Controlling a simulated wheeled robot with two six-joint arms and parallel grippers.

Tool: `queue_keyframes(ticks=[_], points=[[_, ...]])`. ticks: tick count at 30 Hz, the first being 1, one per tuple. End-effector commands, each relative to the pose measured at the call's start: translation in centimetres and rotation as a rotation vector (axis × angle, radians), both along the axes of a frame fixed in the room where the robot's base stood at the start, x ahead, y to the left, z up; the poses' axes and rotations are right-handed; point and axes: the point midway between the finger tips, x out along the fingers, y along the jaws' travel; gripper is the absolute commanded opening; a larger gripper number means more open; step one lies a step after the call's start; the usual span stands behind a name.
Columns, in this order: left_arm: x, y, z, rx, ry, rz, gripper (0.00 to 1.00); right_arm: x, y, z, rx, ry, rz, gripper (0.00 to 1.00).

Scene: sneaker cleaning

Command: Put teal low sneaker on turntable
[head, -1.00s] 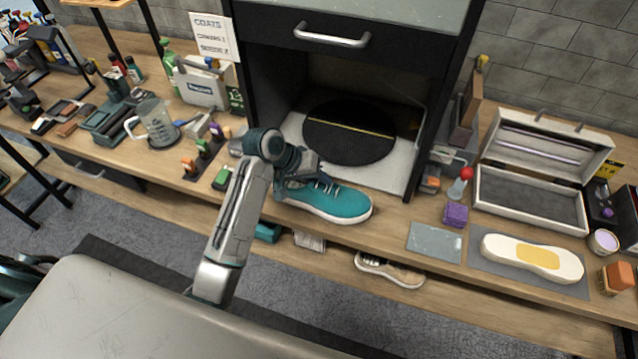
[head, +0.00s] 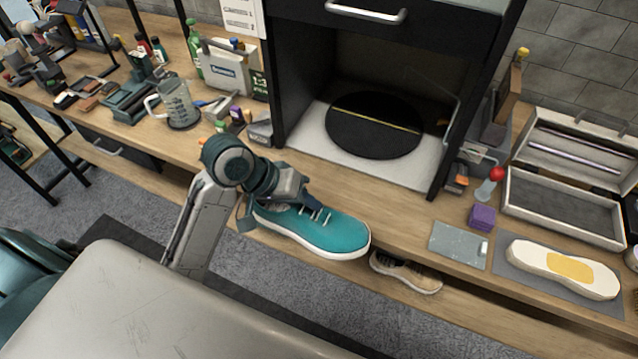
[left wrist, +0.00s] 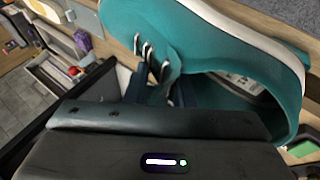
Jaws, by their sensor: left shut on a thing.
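The teal low sneaker (head: 325,230) with a white sole is held in the air in front of the bench edge, toe pointing right. My left gripper (head: 293,200) is shut on it at the tongue and collar; the fingertips are mostly hidden by the shoe. In the left wrist view the sneaker (left wrist: 190,38) fills the upper part, with its opening and laces close to my gripper. The turntable (head: 375,125) is a black disc with a yellow line, empty, inside the dark open cabinet behind the shoe. My right gripper is not in view.
The cabinet's side walls (head: 463,110) bound the turntable; its front is open. A purple block (head: 482,217), a grey plate (head: 459,244) and a white sole (head: 562,270) lie at the right. A jug (head: 178,103) stands left. A beige shoe (head: 408,273) sits below the bench.

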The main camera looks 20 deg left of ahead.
Motion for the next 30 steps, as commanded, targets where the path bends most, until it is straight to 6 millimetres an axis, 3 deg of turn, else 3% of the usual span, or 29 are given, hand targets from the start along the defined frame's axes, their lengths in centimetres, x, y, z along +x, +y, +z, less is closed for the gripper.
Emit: queue_keyframes(ticks=[2, 12, 30], points=[[-0.2, 0.2, 0.2, 0.001, -0.003, -0.016, 0.0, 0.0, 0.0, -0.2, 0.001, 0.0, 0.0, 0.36], [3.0, 1.3, 1.2, -0.001, -0.003, -0.167, 0.0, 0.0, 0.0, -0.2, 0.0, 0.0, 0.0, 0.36], [3.0, 1.3, 1.2, -0.001, -0.004, -0.174, 0.0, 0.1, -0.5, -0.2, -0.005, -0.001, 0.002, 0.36]])
